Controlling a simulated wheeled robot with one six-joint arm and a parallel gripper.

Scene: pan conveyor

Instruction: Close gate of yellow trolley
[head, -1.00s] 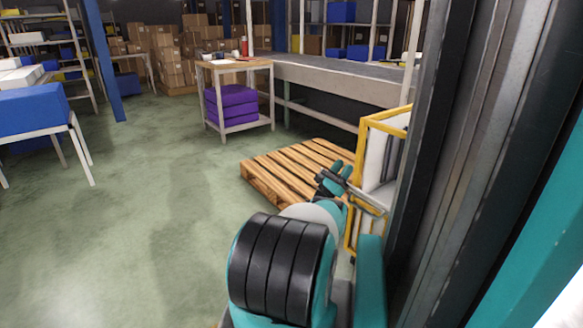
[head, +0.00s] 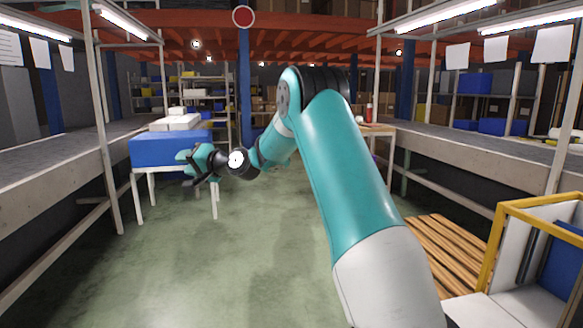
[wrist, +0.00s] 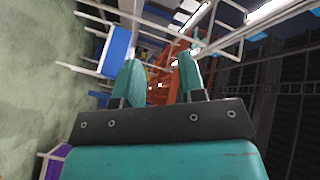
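The yellow trolley (head: 497,240) stands at the lower right of the head view, cut off by the picture edge. It has a yellow frame, pale panels and something blue inside. A pale flat panel (head: 482,310) lies low at its near left side; I cannot tell whether it is the gate. My gripper (head: 188,170) is far to the left of the trolley, in front of a blue box. In the wrist view, my gripper (wrist: 160,62) has its two teal fingers apart with nothing between them. The trolley is not recognizable in the wrist view.
A wooden pallet (head: 450,255) lies left of the trolley, partly behind my arm. A white-legged table with the blue box (head: 150,150) stands at left. Conveyors run along the left (head: 50,165) and right (head: 455,150) sides.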

